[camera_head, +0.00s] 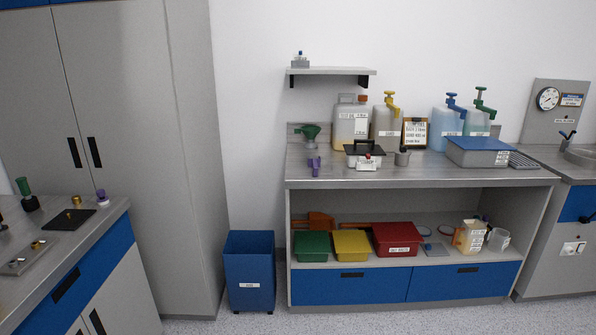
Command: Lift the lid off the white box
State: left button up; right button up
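A small white box (353,160) stands on the grey workbench top (420,173), left of the bench's middle. A dark lid (378,149) with a raised handle lies on top of it. A white label (367,164) shows at its front, with a small red spot above it. The box is small in the picture, so I cannot tell how tightly the lid sits. Neither of my grippers is in view.
A purple item (314,163) and a green funnel-like item (308,132) stand left of the box, and a small grey pot (403,157) right of it. Pump bottles (386,122) stand behind. A blue-lidded grey box (478,157) is further right. Floor before the bench is clear.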

aim_at(374, 150)
jog(key=i+j, duration=0.1)
jog(key=i, duration=2.1)
jog(key=l+z, duration=0.05)
jog(key=l, duration=0.05)
